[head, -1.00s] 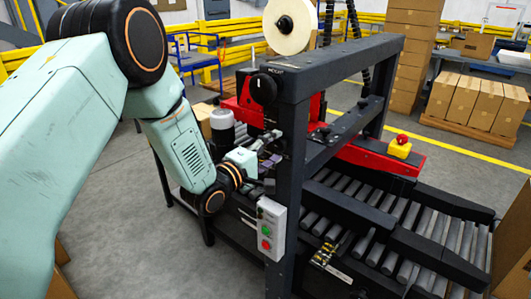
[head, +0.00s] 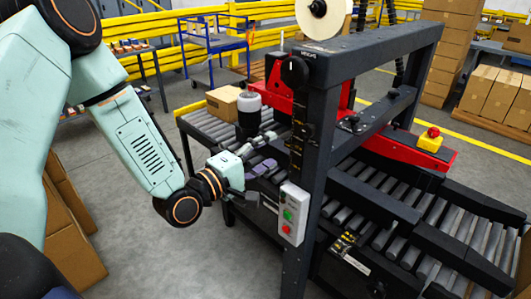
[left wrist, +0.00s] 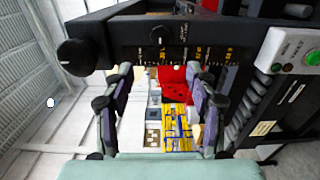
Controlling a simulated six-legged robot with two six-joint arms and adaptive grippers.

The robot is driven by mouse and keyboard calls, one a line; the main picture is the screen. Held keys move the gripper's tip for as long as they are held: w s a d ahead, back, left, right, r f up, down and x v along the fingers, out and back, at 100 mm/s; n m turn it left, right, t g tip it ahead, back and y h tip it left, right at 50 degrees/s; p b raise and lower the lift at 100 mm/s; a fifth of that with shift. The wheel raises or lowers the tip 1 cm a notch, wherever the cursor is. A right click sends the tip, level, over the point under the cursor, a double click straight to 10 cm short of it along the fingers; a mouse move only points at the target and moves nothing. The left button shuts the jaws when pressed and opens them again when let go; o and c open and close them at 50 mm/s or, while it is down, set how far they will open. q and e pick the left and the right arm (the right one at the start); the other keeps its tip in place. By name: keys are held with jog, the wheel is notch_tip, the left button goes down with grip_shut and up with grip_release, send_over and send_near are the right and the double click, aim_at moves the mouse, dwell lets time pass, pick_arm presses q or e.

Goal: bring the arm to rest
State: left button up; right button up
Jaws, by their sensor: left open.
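My left arm comes in from the left in the head view. I cannot tell whether the fingers touch the machine. My right gripper is in neither view.
A roller conveyor (head: 205,122) carries a cardboard box (head: 224,101) and a dark, white-topped cylinder (head: 249,115) just behind my gripper. A red emergency stop (head: 433,132) sits at the right. Boxes (head: 75,235) stand below my arm.

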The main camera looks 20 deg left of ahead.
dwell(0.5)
pick_arm(q)
jog(key=s+f+m+g+y+b, duration=0.2)
jog(key=s+f+m+g, duration=0.3)
jog(key=f, duration=0.6)
jog(key=s+f+m+g+y+b, duration=0.2)
jog(key=s+f+m+g, duration=0.2)
jog(key=s+f, duration=0.55)
jog(key=s+d+f+m+g+y+b, duration=0.1)
jog(key=s+f+m+g+b, duration=0.3)
jog(key=s+f, duration=1.6)
jog(key=f+g+y+b, duration=0.1)
jog(key=g+b, duration=0.3)
jog(key=b, duration=0.1)
jog(key=shift+s+d+f+m, duration=0.2)
jog(key=shift+s+m, duration=0.05)
jog(key=shift+m, duration=0.15)
jog(key=shift+c, duration=0.3)
